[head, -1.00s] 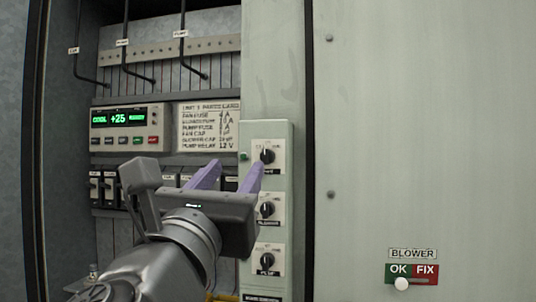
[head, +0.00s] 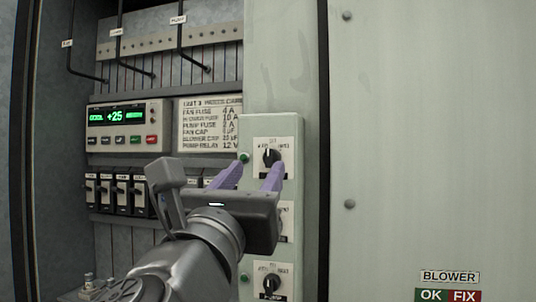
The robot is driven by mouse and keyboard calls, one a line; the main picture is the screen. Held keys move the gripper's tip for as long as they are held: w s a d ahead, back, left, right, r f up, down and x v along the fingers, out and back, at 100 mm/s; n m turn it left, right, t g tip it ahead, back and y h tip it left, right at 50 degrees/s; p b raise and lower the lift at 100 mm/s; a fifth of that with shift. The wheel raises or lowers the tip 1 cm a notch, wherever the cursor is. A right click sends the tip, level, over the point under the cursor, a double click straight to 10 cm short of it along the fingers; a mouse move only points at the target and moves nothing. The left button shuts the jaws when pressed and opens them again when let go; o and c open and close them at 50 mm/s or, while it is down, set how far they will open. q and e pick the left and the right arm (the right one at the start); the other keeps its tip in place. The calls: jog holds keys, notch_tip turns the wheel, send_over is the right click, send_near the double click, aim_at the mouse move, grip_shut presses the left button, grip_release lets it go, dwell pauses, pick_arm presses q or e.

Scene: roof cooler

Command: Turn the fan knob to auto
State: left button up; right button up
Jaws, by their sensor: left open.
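A pale green strip carries three black rotary knobs on white plates. The top knob (head: 271,157) is clear in view, with its white pointer mark roughly upward. The middle knob is hidden behind my gripper, and only part of its plate (head: 286,222) shows. The bottom knob (head: 271,283) is in view. The plate lettering is too small to tell surely which is the fan knob. My left gripper (head: 254,171) is open and empty, its purple fingers pointing toward the panel. Its right fingertip appears just below the top knob; I cannot tell whether they touch. My right gripper is out of view.
A display unit (head: 125,126) with green digits and buttons, a parts label (head: 210,124) and black breakers (head: 115,195) sit left of the strip. A large flat panel (head: 430,140) fills the right, with a BLOWER OK/FIX tag (head: 450,292) low down.

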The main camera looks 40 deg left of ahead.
aim_at(268, 153)
pick_arm(q)
jog(key=p+x, duration=0.1)
jog(key=x, duration=0.6)
jog(key=shift+w+r+p, duration=0.1)
jog(key=shift+p, duration=0.2)
jog(key=shift+c, duration=0.6)
grip_shut()
